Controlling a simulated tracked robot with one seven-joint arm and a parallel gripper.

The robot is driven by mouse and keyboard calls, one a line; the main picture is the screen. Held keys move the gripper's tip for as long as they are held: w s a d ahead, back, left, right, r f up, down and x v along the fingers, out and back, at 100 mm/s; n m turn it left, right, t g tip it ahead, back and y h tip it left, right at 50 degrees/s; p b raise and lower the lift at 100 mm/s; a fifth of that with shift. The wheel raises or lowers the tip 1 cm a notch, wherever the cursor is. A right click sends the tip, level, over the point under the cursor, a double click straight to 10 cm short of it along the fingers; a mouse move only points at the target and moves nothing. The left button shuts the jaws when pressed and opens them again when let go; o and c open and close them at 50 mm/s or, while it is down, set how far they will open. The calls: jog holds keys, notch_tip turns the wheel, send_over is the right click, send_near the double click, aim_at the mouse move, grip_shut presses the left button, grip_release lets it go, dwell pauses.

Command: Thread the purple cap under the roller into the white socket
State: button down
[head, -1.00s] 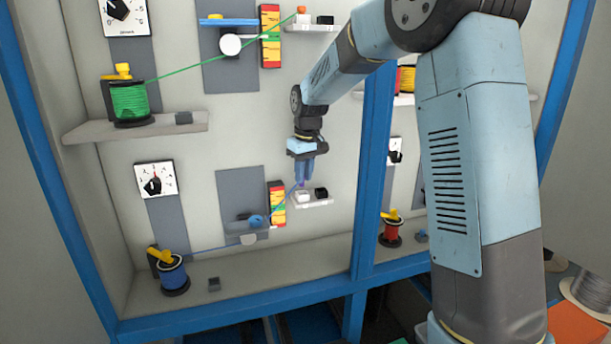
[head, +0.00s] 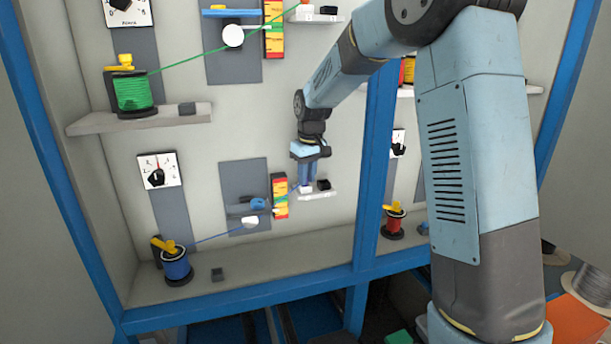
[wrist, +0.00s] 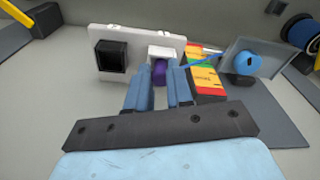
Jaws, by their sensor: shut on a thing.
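The purple cap (wrist: 159,73) is between my gripper's fingertips in the wrist view, right against the white socket (wrist: 162,52). My gripper (wrist: 159,85) is shut on the cap. In the head view my gripper (head: 306,184) points down over the small white shelf (head: 320,194), and the cap is barely visible there. A blue cable (wrist: 205,60) runs from the cap side past the coloured gauge toward the blue knob. The white roller (head: 249,221) sits left of the gauge, with the cable passing by it. How deep the cap sits in the socket is hidden by the fingers.
A black socket (wrist: 112,56) stands beside the white one on the shelf. The red-yellow-green gauge (head: 280,196) is close to the fingers. The blue spool (head: 175,266) stands lower left. A blue frame post (head: 369,185) rises to the right.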

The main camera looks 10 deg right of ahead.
jog(key=shift+f, duration=0.2)
jog(key=c, duration=0.9)
grip_release()
jog(key=shift+r, duration=0.1)
jog(key=r, duration=0.4)
jog(key=s+r, duration=0.1)
jog(key=r, duration=0.8)
jog(key=shift+s+d+r, duration=0.2)
jog(key=shift+d, duration=0.2)
jog(key=o, duration=0.9)
jog(key=shift+r, duration=0.15)
